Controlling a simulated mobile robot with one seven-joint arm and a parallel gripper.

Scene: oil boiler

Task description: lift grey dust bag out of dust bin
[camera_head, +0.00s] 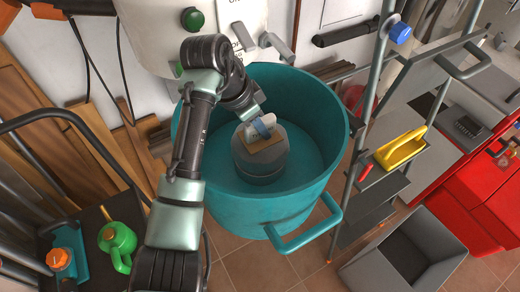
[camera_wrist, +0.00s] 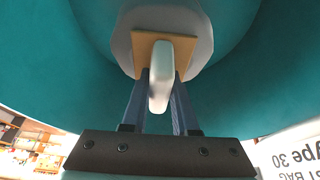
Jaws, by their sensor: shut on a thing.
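The grey dust bag (camera_head: 262,165) is a round grey body inside the teal dust bin (camera_head: 200,195), with a tan plate and a pale upright grip on top. My gripper (camera_head: 262,127) reaches down into the bin from above and is shut on the pale grip. In the wrist view, its two blue-grey fingers flank the grip of the dust bag (camera_wrist: 200,45), and the tan plate lies just beyond. The bin wall (camera_wrist: 60,80) surrounds this. I cannot tell whether the bag touches the bin floor; the bag hides the floor beneath it.
A white vessel (camera_head: 165,35) with a green knob stands directly behind the bin. A metal shelf rack (camera_head: 375,150) with a yellow-handled tool is close on the right. A grey open box (camera_head: 405,255) sits at lower right. A green watering can (camera_head: 118,240) stands at lower left.

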